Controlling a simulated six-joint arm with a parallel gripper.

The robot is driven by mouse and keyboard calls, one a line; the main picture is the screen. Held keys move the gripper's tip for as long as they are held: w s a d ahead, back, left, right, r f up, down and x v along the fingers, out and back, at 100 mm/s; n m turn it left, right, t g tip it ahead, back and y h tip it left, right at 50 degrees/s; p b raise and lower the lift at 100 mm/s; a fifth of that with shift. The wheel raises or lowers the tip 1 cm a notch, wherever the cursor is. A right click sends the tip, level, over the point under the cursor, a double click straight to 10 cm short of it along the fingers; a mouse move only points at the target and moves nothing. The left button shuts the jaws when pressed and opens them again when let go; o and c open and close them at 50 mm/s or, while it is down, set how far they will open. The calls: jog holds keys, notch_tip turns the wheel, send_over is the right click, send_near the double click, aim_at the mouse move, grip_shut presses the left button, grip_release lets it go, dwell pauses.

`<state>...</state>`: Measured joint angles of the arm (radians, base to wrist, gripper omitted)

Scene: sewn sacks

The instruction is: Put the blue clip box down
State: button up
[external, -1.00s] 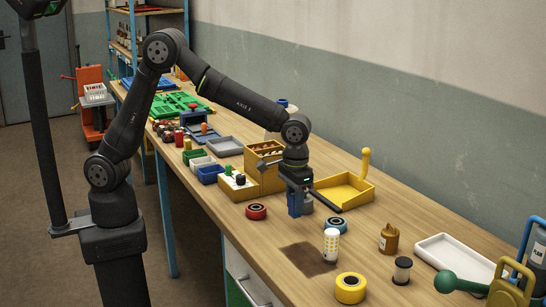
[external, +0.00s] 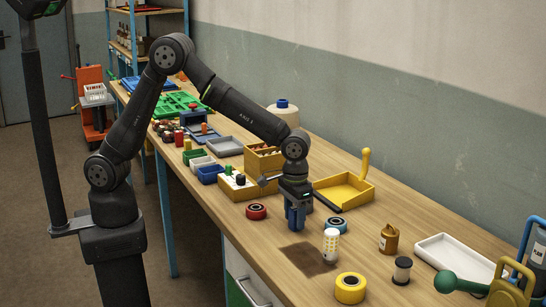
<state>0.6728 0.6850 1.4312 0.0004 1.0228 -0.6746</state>
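The blue clip box (external: 295,217) hangs upright beneath my gripper (external: 296,200), which appears shut on its upper part. It is over the wooden bench, between the red-rimmed roll (external: 256,211) on its left and the blue-rimmed roll (external: 336,225) on its right. Its lower end is at or close to the bench top; I cannot tell whether it touches. The fingertips are small in this view and partly merge with the box.
A dark brown patch (external: 308,260) lies in front of the box. A white dotted cylinder (external: 330,246) and yellow roll (external: 350,288) stand to the right. A yellow tray (external: 346,196) and yellow box (external: 262,163) are behind. Bare wood lies left of the patch.

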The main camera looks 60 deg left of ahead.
aim_at(295, 209)
notch_tip(295, 209, up, 12)
jog(key=shift+r, duration=0.2)
dwell(0.4)
jog(key=shift+f, duration=0.1)
notch_tip(295, 209, down, 12)
jog(key=shift+f, duration=0.1)
jog(key=shift+r, duration=1.9)
jog(key=shift+f, duration=0.1)
